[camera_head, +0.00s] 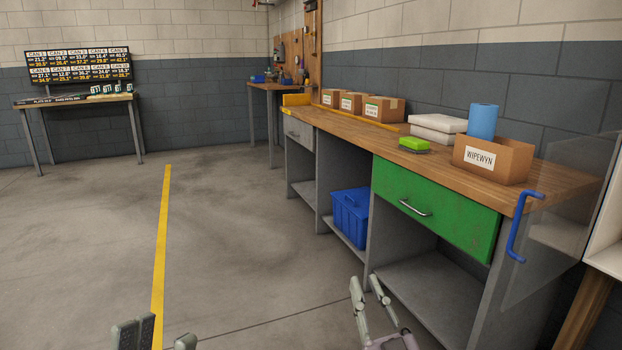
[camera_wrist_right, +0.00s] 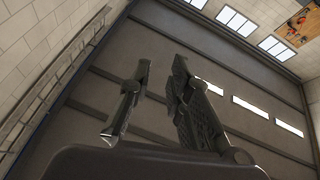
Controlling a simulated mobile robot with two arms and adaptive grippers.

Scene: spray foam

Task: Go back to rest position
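My left gripper (camera_head: 155,335) shows at the bottom edge of the head view, over the floor, with its two fingertips apart and nothing between them. My right gripper (camera_head: 369,288) is further right, in front of the workbench's lower shelves, with its fingers apart and empty. In the right wrist view the right gripper's fingers (camera_wrist_right: 155,85) point up at a wall with windows, with a gap between them and nothing held.
A wooden workbench (camera_head: 350,128) runs along the right wall, with a closed green drawer (camera_head: 435,204) and a blue crate (camera_head: 350,215) on a lower shelf. A WIPEWYN box (camera_head: 492,160) and green sponge (camera_head: 414,143) stand on top. The floor at left is clear.

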